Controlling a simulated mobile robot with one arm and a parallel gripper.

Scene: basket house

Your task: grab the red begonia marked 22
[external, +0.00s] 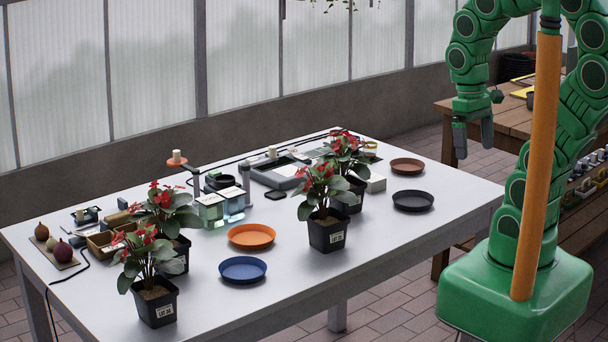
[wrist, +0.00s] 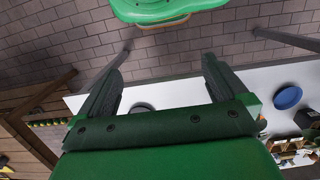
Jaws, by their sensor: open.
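Several red begonias in black square pots stand on the white table in the external view. One (external: 155,302) is at the front left, with another (external: 175,255) just behind it. A third (external: 326,232) stands right of the middle, partly in front of one more (external: 352,192). White labels show on some pots, but I cannot read which is 22. My gripper (external: 474,143) is open and empty, hanging fingers down beyond the table's right end, well apart from every plant. In the wrist view my gripper (wrist: 163,62) has its fingers spread with nothing between them.
The white table (external: 420,240) also bears blue (external: 242,269), orange (external: 251,235), black (external: 413,200) and brown (external: 407,165) saucers. Small devices and boxes line its back. A wooden bench (external: 510,115) stands at right. The table's right front corner is clear.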

